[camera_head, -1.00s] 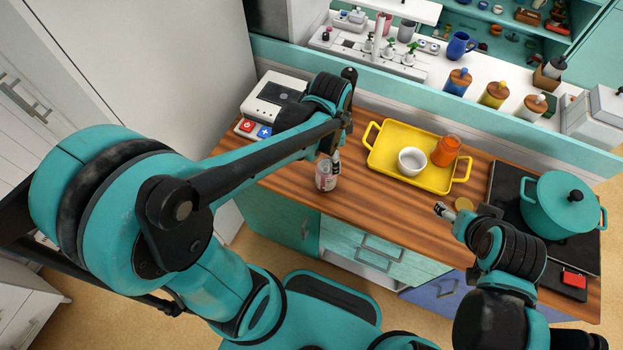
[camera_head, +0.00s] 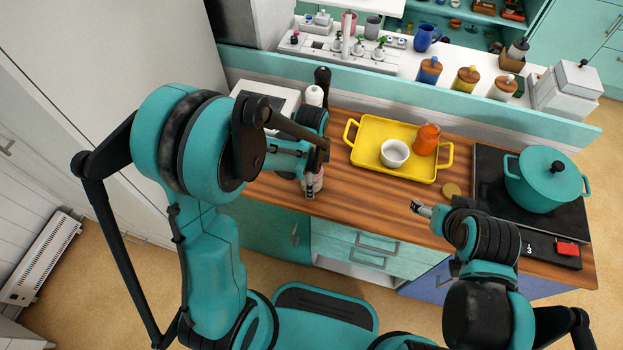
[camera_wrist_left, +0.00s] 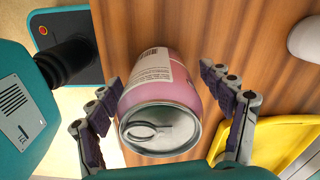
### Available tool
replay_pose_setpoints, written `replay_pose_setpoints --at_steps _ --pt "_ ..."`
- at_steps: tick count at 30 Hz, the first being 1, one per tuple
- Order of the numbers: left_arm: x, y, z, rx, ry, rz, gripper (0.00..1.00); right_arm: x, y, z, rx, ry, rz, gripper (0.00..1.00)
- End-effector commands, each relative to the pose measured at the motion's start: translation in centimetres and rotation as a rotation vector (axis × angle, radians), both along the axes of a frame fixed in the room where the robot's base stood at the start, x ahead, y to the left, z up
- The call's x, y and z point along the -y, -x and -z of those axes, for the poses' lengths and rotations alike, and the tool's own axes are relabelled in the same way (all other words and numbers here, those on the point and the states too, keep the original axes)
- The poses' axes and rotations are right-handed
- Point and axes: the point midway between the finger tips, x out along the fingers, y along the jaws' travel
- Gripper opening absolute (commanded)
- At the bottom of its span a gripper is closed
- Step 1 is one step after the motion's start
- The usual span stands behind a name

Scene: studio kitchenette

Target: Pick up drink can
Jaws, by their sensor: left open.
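The drink can (camera_wrist_left: 158,88) is pink with a white label and a silver lid with a pull tab. In the left wrist view it is between the two fingers of my open left gripper (camera_wrist_left: 165,112), with its lid facing the camera and a gap at the right finger. In the head view the can (camera_head: 317,182) stands near the counter's front edge, mostly hidden by my left gripper (camera_head: 311,188). My right gripper (camera_head: 418,208) is over the counter's front edge, and its jaws are too small to read.
A yellow tray (camera_head: 366,165) with a white bowl (camera_head: 395,153) and an orange jar (camera_head: 426,139) lies right of the can. A teal pot (camera_head: 543,182) stands on the black cooktop (camera_head: 487,205). A white bottle (camera_head: 314,96) and a dark bottle (camera_head: 322,78) stand behind my left arm.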

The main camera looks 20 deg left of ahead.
Motion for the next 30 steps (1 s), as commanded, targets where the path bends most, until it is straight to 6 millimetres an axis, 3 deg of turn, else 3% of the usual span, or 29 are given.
replay_pose_setpoints --at_steps 6,8,14,23,30 --pt "0.0 0.0 0.2 0.000 0.000 -0.001 0.80 0.0 0.0 0.0 0.000 0.000 0.000 0.71" --pt "0.0 0.0 0.2 0.000 0.000 -0.001 0.67 0.0 0.0 0.0 0.000 0.000 0.000 0.71" --pt "0.0 0.0 0.2 0.000 0.000 -0.001 0.14 0.0 0.0 0.0 0.000 0.000 0.000 0.71" --pt "0.0 0.0 0.0 0.000 0.000 -0.001 0.13 0.0 0.0 -0.1 0.000 0.000 0.000 0.71" --pt "0.0 0.1 -2.3 0.000 0.000 -0.001 0.13 0.0 0.0 -1.2 0.000 0.000 0.000 0.71"
